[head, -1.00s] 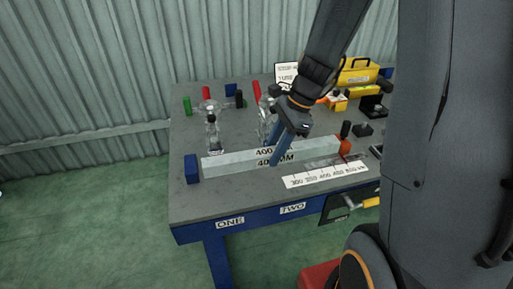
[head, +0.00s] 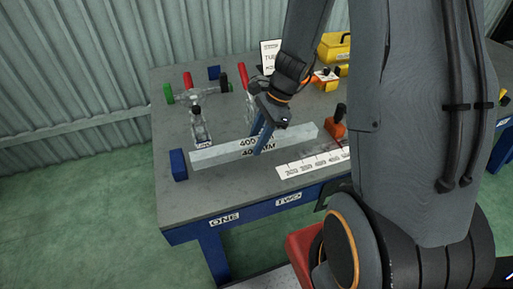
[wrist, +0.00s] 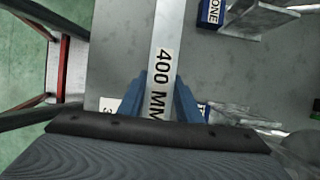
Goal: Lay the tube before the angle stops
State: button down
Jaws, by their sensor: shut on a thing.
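The tube (head: 220,154) is a long pale grey square bar marked 400 MM. It shows in the wrist view (wrist: 165,25) too. My gripper (head: 261,150) is shut on it near its middle, blue fingers on either side. The tube lies along the front of the bench; I cannot tell whether it touches the top. Behind its left part stands a metal angle stop (head: 201,130), whose blue label reads ONE in the wrist view (wrist: 210,12). A second stop (head: 249,108) is mostly hidden behind my gripper.
A blue block (head: 178,165) stands off the tube's left end, and an orange block (head: 335,130) with a black knob off its right end. A white ruler strip (head: 312,163) lies in front. Green (head: 169,94) and red (head: 188,81) pieces stand behind.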

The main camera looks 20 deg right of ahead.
jog(key=shift+f, duration=1.65)
jog(key=shift+f, duration=0.1)
jog(key=c, duration=1.3)
grip_release()
